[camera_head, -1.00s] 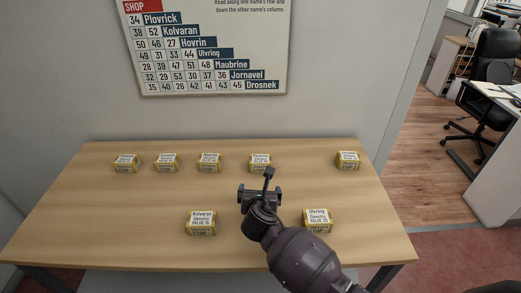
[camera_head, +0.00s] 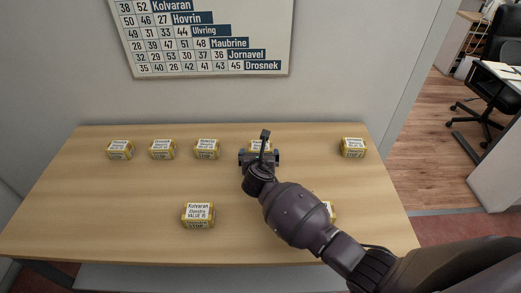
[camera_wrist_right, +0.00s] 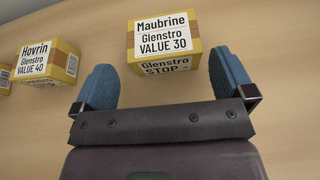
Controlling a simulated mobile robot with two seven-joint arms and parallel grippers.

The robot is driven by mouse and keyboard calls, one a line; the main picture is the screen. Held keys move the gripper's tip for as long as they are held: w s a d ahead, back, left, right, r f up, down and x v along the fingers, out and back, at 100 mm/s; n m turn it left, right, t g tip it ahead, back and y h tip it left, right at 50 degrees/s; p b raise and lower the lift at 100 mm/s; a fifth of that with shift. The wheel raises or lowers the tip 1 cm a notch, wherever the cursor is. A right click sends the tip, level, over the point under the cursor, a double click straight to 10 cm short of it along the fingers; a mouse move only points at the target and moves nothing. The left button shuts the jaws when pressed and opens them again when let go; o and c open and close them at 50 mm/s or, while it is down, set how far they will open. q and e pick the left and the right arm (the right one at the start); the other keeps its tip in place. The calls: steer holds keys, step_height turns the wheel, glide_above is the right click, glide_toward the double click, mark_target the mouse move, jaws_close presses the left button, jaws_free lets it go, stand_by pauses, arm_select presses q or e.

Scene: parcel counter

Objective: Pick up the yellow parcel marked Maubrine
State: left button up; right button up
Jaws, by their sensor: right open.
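In the head view this parcel (camera_head: 256,145) stands in the back row, partly hidden by my right gripper (camera_head: 260,158). The gripper is empty. My left gripper is not in view.
A parcel marked Hovrin (camera_wrist_right: 47,62) stands left of Maubrine. More yellow parcels stand in the back row (camera_head: 162,149), with one at the right (camera_head: 353,147). A Kolvaran parcel (camera_head: 198,214) is at the front. Another front parcel (camera_head: 331,211) is mostly behind my arm.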

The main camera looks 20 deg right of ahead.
steer(key=shift+f+x, duration=0.2)
steer(key=shift+x, duration=2.5)
steer(key=shift+s+d, duration=0.15)
steer(key=c, duration=0.8)
steer(key=shift+r, duration=0.15)
